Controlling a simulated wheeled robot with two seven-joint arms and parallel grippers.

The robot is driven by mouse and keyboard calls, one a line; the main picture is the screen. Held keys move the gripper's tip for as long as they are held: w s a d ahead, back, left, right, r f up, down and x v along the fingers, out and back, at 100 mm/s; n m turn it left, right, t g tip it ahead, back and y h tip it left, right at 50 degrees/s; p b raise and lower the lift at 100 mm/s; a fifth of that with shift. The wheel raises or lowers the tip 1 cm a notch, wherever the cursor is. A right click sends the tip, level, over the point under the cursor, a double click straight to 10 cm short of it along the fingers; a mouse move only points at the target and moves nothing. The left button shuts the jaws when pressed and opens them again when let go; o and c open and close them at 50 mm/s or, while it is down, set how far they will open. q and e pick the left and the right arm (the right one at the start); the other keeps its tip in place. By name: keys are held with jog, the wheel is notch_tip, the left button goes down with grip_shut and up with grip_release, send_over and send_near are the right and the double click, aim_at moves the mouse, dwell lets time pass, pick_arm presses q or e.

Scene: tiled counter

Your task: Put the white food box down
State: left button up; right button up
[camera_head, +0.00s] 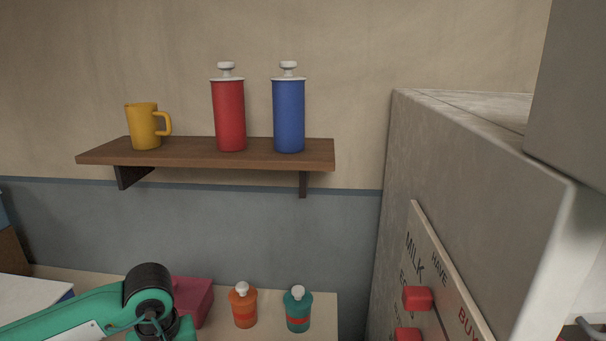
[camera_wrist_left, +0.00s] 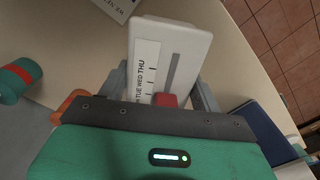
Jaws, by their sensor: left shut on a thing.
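The white food box (camera_wrist_left: 168,55) shows in the left wrist view, with a printed strip of day names, a dark slot and a red slider on its face. My left gripper (camera_wrist_left: 160,84) is shut on it, with a grey finger on each side. The counter (camera_wrist_left: 85,50) lies behind the box; I cannot tell whether the box touches it. In the head view my left arm (camera_head: 150,297) comes in at the bottom left. Its fingers and the white box are out of sight there. My right gripper is in neither view.
A crimson box (camera_head: 193,296), an orange jar (camera_head: 243,308) and a teal jar (camera_head: 298,311) stand on the counter near my left arm. A shelf (camera_head: 210,152) above holds a yellow mug and two bottles. A grey cabinet (camera_head: 455,150) stands right. Tiled floor (camera_wrist_left: 285,35) lies beyond the counter edge.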

pick_arm(q)
jog(key=s+d+f+m, duration=0.1)
jog(key=d+f+m, duration=0.1)
jog(key=m, duration=0.1)
jog(key=s+d+f+m+p, duration=0.1)
jog(key=m, duration=0.1)
jog(key=shift+s+f, duration=0.15)
jog(key=shift+s, duration=0.2)
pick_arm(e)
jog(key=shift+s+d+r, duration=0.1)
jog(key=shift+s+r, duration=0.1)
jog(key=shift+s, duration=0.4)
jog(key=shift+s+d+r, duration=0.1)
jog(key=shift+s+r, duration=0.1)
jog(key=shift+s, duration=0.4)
